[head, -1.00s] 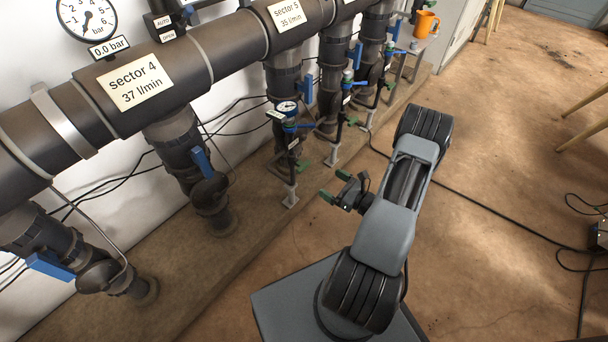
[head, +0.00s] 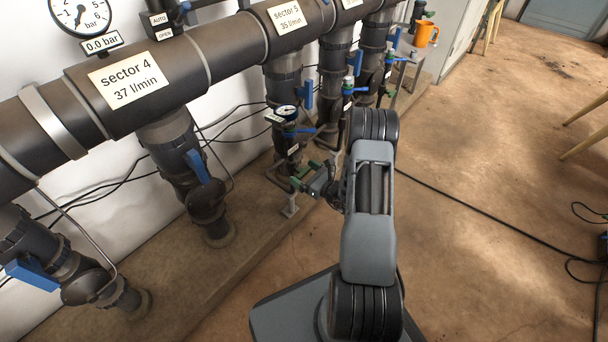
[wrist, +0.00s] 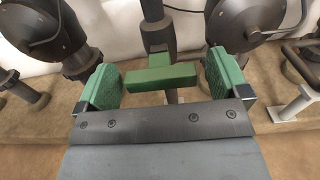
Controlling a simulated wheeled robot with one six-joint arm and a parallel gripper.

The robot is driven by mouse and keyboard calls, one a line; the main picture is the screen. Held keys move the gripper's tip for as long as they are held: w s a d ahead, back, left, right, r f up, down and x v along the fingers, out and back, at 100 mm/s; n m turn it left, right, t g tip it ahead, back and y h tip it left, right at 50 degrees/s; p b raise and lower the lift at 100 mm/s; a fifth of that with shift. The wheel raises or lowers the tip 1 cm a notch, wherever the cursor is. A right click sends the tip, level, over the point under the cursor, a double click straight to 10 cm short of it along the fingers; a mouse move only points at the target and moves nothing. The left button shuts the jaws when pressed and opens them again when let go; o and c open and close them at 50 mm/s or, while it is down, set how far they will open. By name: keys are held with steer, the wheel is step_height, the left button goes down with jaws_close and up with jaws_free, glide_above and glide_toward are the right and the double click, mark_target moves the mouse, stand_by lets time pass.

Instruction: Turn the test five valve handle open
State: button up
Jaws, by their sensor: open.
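The green valve handle (wrist: 160,77) shows in the wrist view as a crosswise bar in front of a dark upright pipe. My gripper (wrist: 162,84) is open, with one green-padded finger on each side of the handle. The bar spans much of the gap, its left end close to the left pad; contact cannot be told. In the head view my gripper (head: 308,169) is at the lower part of the thin test riser (head: 291,150) with a small gauge (head: 287,112). The riser's small label is too small to read, and the handle cannot be told from the green fingers there.
The large main pipe (head: 200,55) with sector labels runs along the wall. Blue-handled valves hang below it, and a second test riser (head: 347,95) stands farther back. A metal foot (head: 291,208) stands on the concrete ledge. The floor to the right is mostly clear, with cables.

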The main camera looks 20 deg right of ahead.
steer(key=shift+w+a, duration=0.1)
steer(key=shift+w, duration=0.1)
steer(key=shift+c, duration=0.3)
steer(key=c, duration=0.9)
